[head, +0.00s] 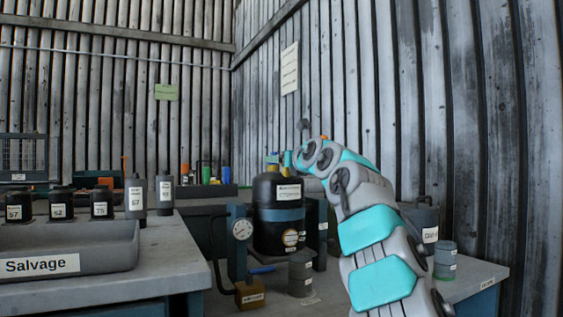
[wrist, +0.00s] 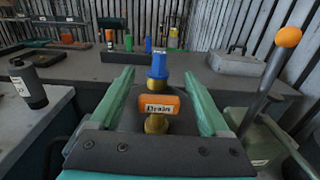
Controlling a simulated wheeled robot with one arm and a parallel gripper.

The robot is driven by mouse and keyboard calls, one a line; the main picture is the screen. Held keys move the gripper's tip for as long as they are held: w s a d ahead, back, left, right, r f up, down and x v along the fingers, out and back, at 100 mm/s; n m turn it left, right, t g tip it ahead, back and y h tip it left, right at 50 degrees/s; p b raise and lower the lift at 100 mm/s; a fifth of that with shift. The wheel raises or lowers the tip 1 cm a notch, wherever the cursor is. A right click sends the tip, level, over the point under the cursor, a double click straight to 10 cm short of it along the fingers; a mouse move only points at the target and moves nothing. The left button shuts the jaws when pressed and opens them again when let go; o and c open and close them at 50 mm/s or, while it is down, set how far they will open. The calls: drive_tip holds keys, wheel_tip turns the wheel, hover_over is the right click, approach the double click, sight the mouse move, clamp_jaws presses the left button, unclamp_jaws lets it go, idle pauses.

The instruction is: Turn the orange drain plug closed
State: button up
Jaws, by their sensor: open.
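In the wrist view the orange drain plug (wrist: 158,104), a flat tab handle with a white label reading "Drain", sits on a brass stem. A blue-capped fitting (wrist: 159,66) stands just behind it. Both rise from the top of the black tank (head: 270,231), which has a blue band in the head view. My gripper (wrist: 158,78) is open, with one green finger on each side of the plug and a gap on both sides. In the head view my arm hides the plug, and my fingertips are hard to make out.
A lever with an orange knob (wrist: 288,37) stands at the right in the wrist view. A gauge (head: 242,229) stands left of the tank. A grey Salvage tray (head: 100,262) and several labelled black containers occupy the left bench.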

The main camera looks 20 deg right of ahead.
drive_tip(key=s+b, duration=0.5)
drive_tip(key=s, duration=0.2)
drive_tip(key=shift+s, duration=0.2)
